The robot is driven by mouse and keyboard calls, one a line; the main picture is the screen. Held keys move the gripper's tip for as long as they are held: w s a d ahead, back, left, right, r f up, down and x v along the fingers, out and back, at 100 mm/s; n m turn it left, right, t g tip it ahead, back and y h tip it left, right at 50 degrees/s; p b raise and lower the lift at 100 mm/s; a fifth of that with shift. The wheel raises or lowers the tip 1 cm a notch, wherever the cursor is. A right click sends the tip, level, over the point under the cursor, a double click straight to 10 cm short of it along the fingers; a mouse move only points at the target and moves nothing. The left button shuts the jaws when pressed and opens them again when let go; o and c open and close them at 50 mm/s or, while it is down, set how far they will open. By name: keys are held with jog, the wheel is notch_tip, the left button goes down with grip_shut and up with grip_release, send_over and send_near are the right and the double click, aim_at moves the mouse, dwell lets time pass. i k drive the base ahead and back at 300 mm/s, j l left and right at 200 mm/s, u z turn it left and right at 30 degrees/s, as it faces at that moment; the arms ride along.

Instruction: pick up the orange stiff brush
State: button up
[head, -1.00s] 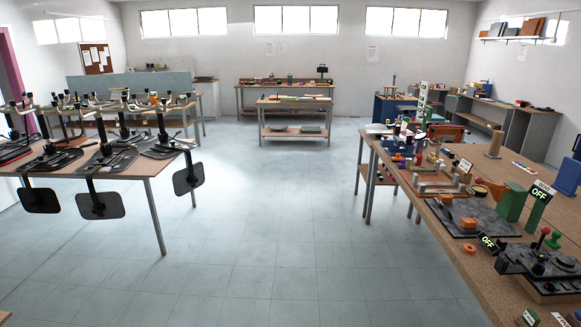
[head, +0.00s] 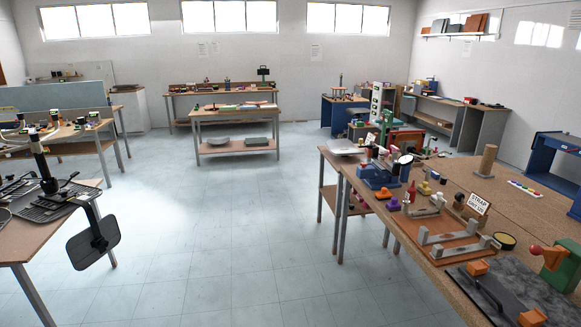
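I cannot pick out an orange stiff brush for certain. Small orange pieces show on the right bench: an orange piece (head: 383,194) near its far left edge, an orange block (head: 477,268) and another orange block (head: 531,317) by a dark slab. They are too small to tell whether any is a brush. My gripper is not in view.
The long right bench (head: 459,187) is crowded with tools and a "STRAP" sign (head: 479,203). Back tables (head: 235,116) stand by the wall. The tiled floor (head: 240,230) between is clear.

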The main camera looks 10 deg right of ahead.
aim_at(384, 195)
jog(key=i+l+z, duration=0.2)
jog(key=i, duration=0.35)
jog(key=i+j+z, duration=0.2)
jog(key=i, duration=0.35)
jog(key=i+z, duration=0.25)
jog(key=i, duration=0.3)
jog(key=i+j+z, duration=0.2)
jog(key=i, duration=0.3)
jog(key=i+j+z, duration=0.15)
jog(key=i+z, duration=0.25)
jog(key=i, duration=0.15)
jog(key=i+j+z, duration=0.35)
jog(key=i, duration=0.15)
jog(key=l, duration=0.1)
